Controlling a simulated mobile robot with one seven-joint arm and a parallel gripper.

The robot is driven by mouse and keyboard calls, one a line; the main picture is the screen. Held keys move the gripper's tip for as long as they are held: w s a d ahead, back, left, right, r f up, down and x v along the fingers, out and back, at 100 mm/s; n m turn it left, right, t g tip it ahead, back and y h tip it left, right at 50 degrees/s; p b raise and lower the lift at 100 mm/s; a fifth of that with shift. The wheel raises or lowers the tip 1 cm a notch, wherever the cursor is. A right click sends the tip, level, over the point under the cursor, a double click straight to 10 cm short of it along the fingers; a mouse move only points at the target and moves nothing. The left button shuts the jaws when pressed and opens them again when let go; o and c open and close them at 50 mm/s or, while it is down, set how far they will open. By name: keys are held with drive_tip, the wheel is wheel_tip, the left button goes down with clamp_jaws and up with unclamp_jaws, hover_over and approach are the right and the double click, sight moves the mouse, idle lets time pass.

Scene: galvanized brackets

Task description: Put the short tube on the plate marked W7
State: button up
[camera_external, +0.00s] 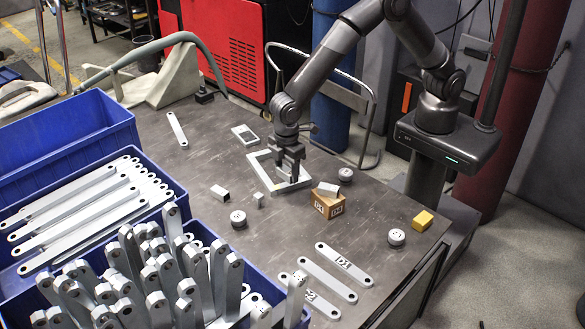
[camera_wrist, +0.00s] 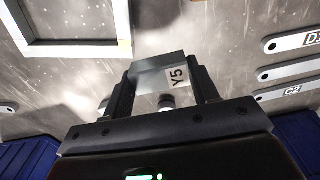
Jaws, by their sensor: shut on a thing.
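My gripper (camera_external: 290,178) points down over the right part of a pale square frame (camera_external: 262,170). In the wrist view its fingers (camera_wrist: 163,85) are shut on a light grey metal piece marked Y5 (camera_wrist: 150,78). I cannot tell whether this is the short tube; in the outside view my fingers mostly hide it. I can read W7 nowhere.
A brown box (camera_external: 328,207) bears a pale piece (camera_external: 328,188), right of my gripper. Flat strips (camera_external: 345,263) lie in front. Blue bins (camera_external: 65,135) with metal bars fill the left.

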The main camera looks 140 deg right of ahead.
drive_tip(key=shift+s+d+r, duration=0.25)
drive_tip(key=shift+d, duration=0.05)
drive_tip(key=s+d+r+m, duration=0.1)
drive_tip(key=s+d+m, duration=0.5)
drive_tip(key=s+d, duration=0.45)
drive_tip(key=s+d+m, duration=0.5)
drive_tip(key=s+d, duration=0.2)
drive_tip(key=d, duration=0.6)
drive_tip(key=s+d+r+m, duration=0.1)
drive_tip(key=s+d+m, duration=0.6)
drive_tip(key=d, duration=0.5)
hover_over(250, 137)
drive_tip(key=shift+n, duration=0.3)
wheel_tip(250, 137, down, 7)
drive_tip(key=shift+f, duration=0.1)
drive_tip(key=shift+s+f, duration=0.1)
drive_tip(key=shift+f, duration=1.8)
